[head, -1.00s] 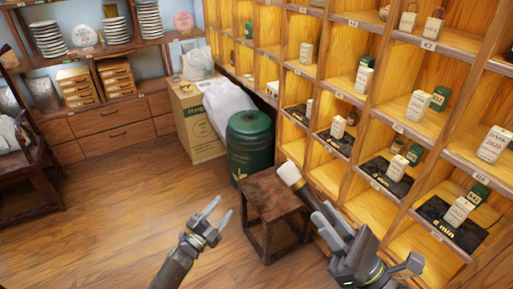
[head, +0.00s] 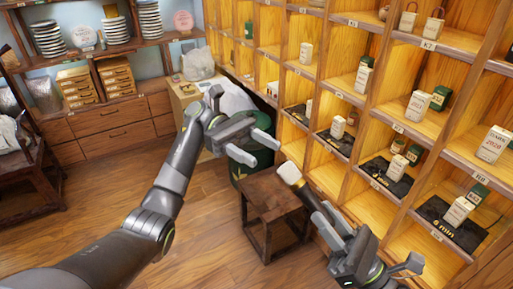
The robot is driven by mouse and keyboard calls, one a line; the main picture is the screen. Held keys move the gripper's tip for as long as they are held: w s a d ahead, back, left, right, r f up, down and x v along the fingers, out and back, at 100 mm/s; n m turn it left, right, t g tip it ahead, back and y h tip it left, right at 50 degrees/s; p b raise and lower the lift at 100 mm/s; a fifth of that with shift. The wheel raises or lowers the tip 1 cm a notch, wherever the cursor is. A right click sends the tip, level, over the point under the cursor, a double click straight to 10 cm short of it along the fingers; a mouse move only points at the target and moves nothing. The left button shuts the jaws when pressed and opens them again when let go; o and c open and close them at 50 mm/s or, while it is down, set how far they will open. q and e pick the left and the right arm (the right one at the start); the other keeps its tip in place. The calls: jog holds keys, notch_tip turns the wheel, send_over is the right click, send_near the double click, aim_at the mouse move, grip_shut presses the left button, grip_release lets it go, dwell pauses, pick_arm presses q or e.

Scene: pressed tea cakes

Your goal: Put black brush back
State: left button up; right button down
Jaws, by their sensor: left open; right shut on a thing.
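The black brush (head: 309,195) has a pale bristle head at its upper left end and a dark handle. My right gripper (head: 335,222) is shut on its handle and holds it tilted in front of the shelf, its head overlapping the right edge of the small wooden stool in the picture. Whether it touches anything is unclear. My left gripper (head: 254,147) is open and empty, in front of the green canister (head: 240,176), left of the brush head.
The wooden stool (head: 268,190) has a bare top. The lit cubby shelf (head: 398,127) on the right holds small boxes and tins, some on dark mats (head: 384,171). The floor at left is open.

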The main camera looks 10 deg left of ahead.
aim_at(304, 178)
pick_arm(q)
jog(key=x, duration=1.2)
jog(key=shift+s+a+f, duration=0.1)
jog(key=shift+s+f, duration=0.05)
jog(key=shift+s, duration=0.1)
jog(key=shift+c, duration=0.2)
jog(key=c, duration=0.9)
pick_arm(e)
jog(key=c, duration=2.2)
grip_release()
pick_arm(q)
grip_shut()
pick_arm(e)
jog(key=c, duration=1.1)
grip_release()
jog(key=shift+f, duration=0.1)
